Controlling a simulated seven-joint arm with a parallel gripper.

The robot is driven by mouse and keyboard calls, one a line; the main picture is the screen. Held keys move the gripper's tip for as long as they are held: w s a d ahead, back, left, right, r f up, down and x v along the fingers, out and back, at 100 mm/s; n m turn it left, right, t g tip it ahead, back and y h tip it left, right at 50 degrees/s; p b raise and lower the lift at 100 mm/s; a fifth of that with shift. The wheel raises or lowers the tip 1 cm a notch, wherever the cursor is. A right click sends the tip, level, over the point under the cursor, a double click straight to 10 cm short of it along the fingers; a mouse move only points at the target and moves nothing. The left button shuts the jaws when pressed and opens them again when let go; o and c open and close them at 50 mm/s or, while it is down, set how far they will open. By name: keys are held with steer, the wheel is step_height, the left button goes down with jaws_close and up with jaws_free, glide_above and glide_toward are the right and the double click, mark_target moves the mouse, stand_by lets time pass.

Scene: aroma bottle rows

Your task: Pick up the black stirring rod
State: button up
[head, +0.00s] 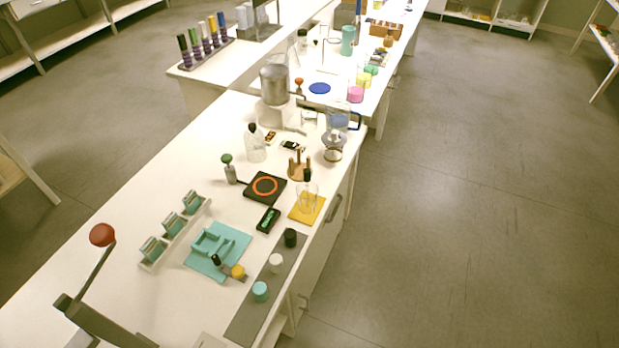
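I cannot pick out the black stirring rod with certainty. A slim black upright piece (307,175) stands at the clear glass vessel (307,198) on the yellow mat (300,215), near the right edge of the bench. A black-topped upright stick (184,46) stands at the left end of a rack (205,62) of coloured sticks with purple lower parts, at the upper left. A short dark piece (216,260) leans at the front of the teal tray (236,236). My gripper is not in view.
A dark lever with a red knob (102,235) rises at the lower left. A black hotplate with an orange ring (265,186), a dark small device (268,220) and a grey strip (262,312) with small jars lie on the white bench. The bench's left front is clear.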

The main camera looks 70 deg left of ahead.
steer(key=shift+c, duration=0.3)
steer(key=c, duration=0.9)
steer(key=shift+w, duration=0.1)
